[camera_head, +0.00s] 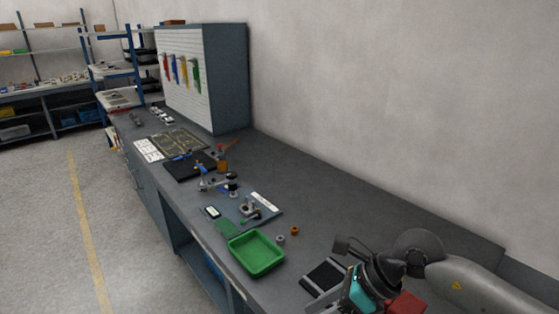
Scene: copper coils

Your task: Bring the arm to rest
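My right arm (470,281) comes in from the right edge, low over the near right part of the grey workbench (340,205). Its wrist and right gripper (350,300) are at the bottom of the picture, partly cut off by the edge. The fingers cannot be made out, so I cannot tell whether they are open or shut. My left arm and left gripper are not in view.
A green tray (256,265) lies left of my wrist. A small copper-coloured ring (295,231) and a grey ring (281,239) lie beside it. A black-striped item (324,277) and a red object (407,303) are close to my wrist. A pegboard cabinet (226,80) stands behind.

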